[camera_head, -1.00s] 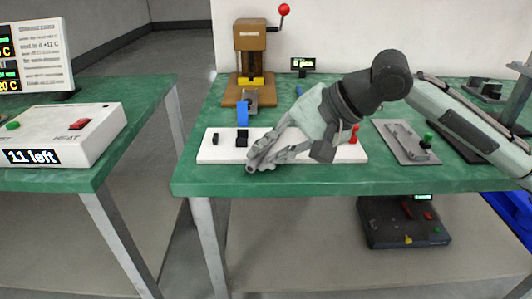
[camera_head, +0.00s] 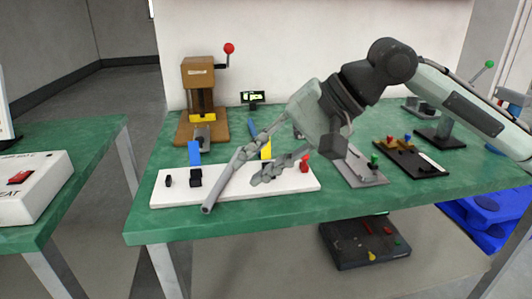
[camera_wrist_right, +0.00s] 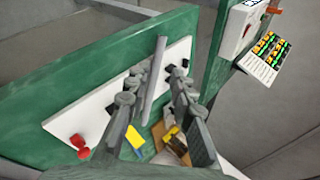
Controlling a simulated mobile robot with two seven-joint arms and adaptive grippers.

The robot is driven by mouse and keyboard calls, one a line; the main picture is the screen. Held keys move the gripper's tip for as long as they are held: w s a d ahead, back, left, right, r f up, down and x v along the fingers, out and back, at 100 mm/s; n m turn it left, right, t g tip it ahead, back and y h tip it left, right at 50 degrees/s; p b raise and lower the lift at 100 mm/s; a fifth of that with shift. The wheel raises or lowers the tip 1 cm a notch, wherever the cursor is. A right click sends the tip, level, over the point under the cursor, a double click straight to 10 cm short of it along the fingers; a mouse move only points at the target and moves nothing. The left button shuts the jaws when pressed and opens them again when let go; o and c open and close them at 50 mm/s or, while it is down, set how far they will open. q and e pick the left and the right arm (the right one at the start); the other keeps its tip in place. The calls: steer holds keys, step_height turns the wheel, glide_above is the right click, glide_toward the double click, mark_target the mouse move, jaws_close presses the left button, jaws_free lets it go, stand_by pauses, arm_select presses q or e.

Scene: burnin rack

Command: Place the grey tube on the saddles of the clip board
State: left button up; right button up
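The grey tube (camera_head: 217,191) slants across the white clip board (camera_head: 285,188), its near end out past the front edge. In the right wrist view the tube (camera_wrist_right: 151,88) lies between my right gripper's fingers (camera_wrist_right: 159,73), nearer the left one. The fingers of the right gripper (camera_head: 260,163) are spread apart, with a gap beside the tube. Whether the tube touches the board is unclear. Black saddle blocks (camera_head: 195,177) and (camera_head: 168,181) stand on the board, left of the tube. My left gripper is out of view.
A brown press (camera_head: 200,73) with a red-knobbed lever stands behind the board. A blue piece (camera_head: 193,153), a yellow piece (camera_head: 266,150) and a red block (camera_head: 305,163) are near the board. A grey fixture (camera_head: 362,174) stands right. Green table (camera_head: 225,224) is clear in front.

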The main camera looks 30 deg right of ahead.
steer(key=shift+v, duration=1.25)
steer(key=shift+o, duration=0.2)
steer(key=shift+f, duration=0.1)
